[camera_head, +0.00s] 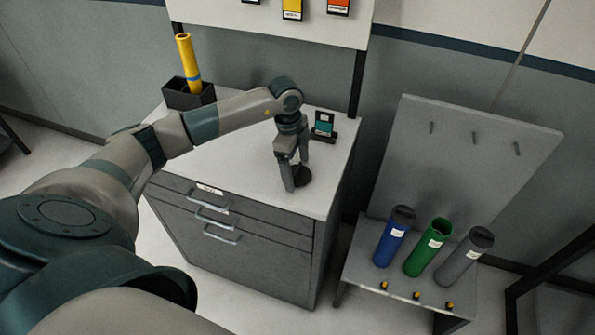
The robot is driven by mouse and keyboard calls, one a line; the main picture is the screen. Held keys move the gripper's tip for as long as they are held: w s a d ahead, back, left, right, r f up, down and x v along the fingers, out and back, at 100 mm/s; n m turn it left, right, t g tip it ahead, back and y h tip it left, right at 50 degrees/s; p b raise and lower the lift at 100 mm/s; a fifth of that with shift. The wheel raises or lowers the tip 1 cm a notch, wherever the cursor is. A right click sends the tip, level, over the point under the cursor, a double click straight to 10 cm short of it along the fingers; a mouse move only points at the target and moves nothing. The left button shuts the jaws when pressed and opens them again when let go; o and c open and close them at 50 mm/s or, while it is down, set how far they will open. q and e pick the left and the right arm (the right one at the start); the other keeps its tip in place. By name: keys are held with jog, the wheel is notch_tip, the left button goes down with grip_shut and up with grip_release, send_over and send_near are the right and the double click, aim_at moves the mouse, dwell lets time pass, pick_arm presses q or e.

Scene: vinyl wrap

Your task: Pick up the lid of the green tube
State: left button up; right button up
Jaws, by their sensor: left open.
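The green tube (428,248) stands upright on the low grey stand at the right, between a blue tube and a grey tube. Its top shows a green rim and looks open, with no dark cap on it. A dark round disc (304,176), which looks like a lid, lies flat on the white cabinet top near its right front edge. My left gripper (296,178) points down at the disc with its fingers apart. The fingers hide part of the disc; I cannot tell whether they touch it. My right gripper is not in view.
The blue tube (394,237) and grey tube (464,257) have dark caps. A black holder (188,97) with a yellow roll (188,62) stands at the cabinet's back left. A small teal box (323,124) on a dark stand is behind my gripper. The cabinet top's (230,173) front is clear.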

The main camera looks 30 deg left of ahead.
aim_at(299, 169)
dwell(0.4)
pick_arm(q)
jog(key=c, duration=1.1)
jog(key=shift+r+b, duration=0.55)
jog(key=shift+r, duration=0.05)
notch_tip(299, 169, up, 2)
jog(key=shift+w+r+b, duration=0.1)
jog(key=shift+r+b, duration=0.05)
jog(key=shift+b, duration=0.6)
jog(key=shift+w+d+r+b, duration=0.45)
jog(key=shift+d+r+b, duration=0.3)
jog(key=shift+d+r, duration=0.85)
jog(key=shift+w+d+r+b, duration=0.4)
jog(key=shift+d+r+b, duration=0.4)
jog(key=shift+d, duration=1.4)
jog(key=shift+w+d+r+b, duration=0.45)
jog(key=shift+d+r+b, duration=0.2)
jog(key=shift+d+r, duration=1)
jog(key=shift+d+f, duration=0.35)
jog(key=shift+f, duration=0.05)
